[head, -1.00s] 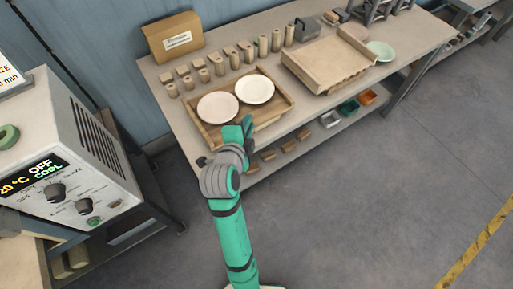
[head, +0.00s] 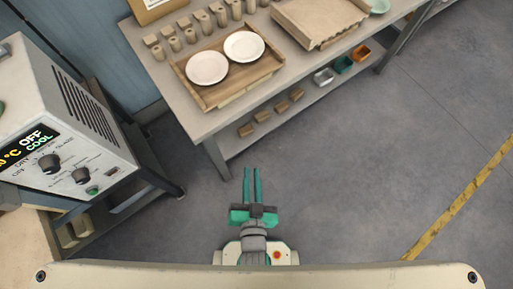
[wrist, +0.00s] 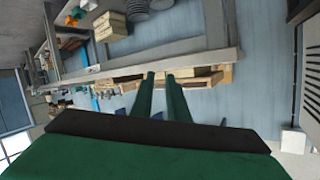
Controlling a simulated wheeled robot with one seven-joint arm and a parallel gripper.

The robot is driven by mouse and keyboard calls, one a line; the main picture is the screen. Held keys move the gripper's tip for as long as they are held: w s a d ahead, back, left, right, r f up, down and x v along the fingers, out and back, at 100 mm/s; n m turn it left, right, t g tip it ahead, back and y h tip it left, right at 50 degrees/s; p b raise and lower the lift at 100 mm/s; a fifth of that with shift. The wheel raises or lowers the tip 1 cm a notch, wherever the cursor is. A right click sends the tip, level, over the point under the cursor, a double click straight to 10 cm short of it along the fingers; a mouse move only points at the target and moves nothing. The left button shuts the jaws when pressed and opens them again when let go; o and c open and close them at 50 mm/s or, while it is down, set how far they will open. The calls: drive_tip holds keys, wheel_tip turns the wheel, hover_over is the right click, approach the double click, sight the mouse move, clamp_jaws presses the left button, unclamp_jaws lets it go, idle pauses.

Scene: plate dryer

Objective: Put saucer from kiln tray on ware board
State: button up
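Two white saucers lie side by side in a brown wooden tray (head: 226,97) on the workbench: a left saucer (head: 207,68) and a right saucer (head: 244,46). A pale green saucer (head: 379,6) is at the top right, cut by the picture edge. A paler, larger wooden board with raised edges (head: 318,20) sits between them. I cannot tell which of the two wooden pieces is the kiln tray or the ware board. My gripper (head: 252,172) is over the floor in front of the bench, empty, its fingers apart by a narrow gap. The gripper also shows in the wrist view (wrist: 160,75), with no saucer between its fingers.
A dryer unit (head: 66,130) reading OFF and COOL stands at the left. Several small clay-coloured cylinders (head: 200,22) stand behind the tray. The bench's lower shelf (head: 290,110) holds blocks and coloured bins. The floor (head: 350,160) in front of the bench is clear.

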drive_tip(key=s+d+r+n, duration=0.1)
drive_tip(key=s+r+n, duration=0.1)
drive_tip(key=s, duration=0.7)
drive_tip(key=shift+s+d+r+n+t+h, duration=0.15)
drive_tip(key=shift+d+r+n+t+h, duration=0.2)
drive_tip(key=shift+r, duration=0.3)
drive_tip(key=shift+a, duration=0.1)
